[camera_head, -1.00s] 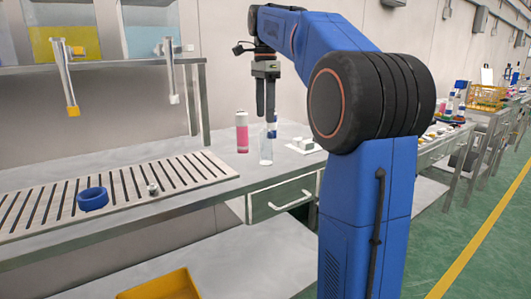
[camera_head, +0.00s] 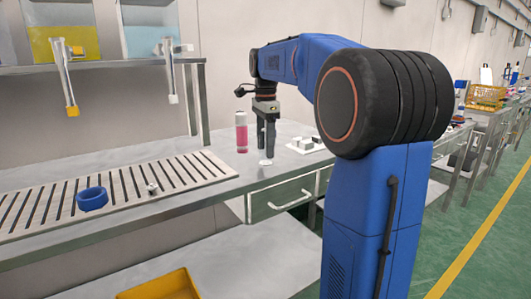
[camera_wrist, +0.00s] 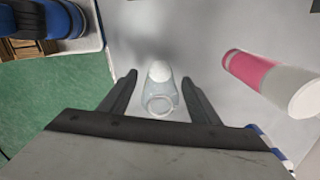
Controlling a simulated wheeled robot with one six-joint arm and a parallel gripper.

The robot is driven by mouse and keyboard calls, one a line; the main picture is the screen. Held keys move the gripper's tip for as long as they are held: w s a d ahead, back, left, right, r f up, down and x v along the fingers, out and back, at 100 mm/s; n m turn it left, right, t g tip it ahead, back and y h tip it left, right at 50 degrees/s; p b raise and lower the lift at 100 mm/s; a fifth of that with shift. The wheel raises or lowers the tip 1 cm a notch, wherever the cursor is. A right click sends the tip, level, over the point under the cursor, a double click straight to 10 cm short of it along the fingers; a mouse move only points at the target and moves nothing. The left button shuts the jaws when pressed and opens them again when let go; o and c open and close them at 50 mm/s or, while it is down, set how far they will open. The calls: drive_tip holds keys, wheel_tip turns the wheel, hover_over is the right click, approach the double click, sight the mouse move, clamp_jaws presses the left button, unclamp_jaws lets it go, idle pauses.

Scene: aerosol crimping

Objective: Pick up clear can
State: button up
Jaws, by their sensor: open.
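The clear can (camera_wrist: 160,92) stands on the steel bench, and in the wrist view it is between the two fingers of my gripper (camera_wrist: 160,88). A gap shows between each finger and the can. In the head view my gripper (camera_head: 266,138) points down at the bench, and its fingers hide most of the can. Only the can's whitish base (camera_head: 265,162) shows clearly there. My gripper is open and holds nothing.
A pink-and-clear can (camera_head: 241,133) stands close on the left of my gripper; it is on the right in the wrist view (camera_wrist: 262,75). Small white and dark parts (camera_head: 305,145) lie to the right.

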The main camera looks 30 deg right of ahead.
drive_tip(key=shift+f, duration=0.2)
drive_tip(key=c, duration=1.1)
drive_tip(key=shift+r, duration=0.1)
drive_tip(key=shift+c, duration=0.2)
wheel_tip(320, 180, up, 9)
drive_tip(key=shift+r, duration=0.45)
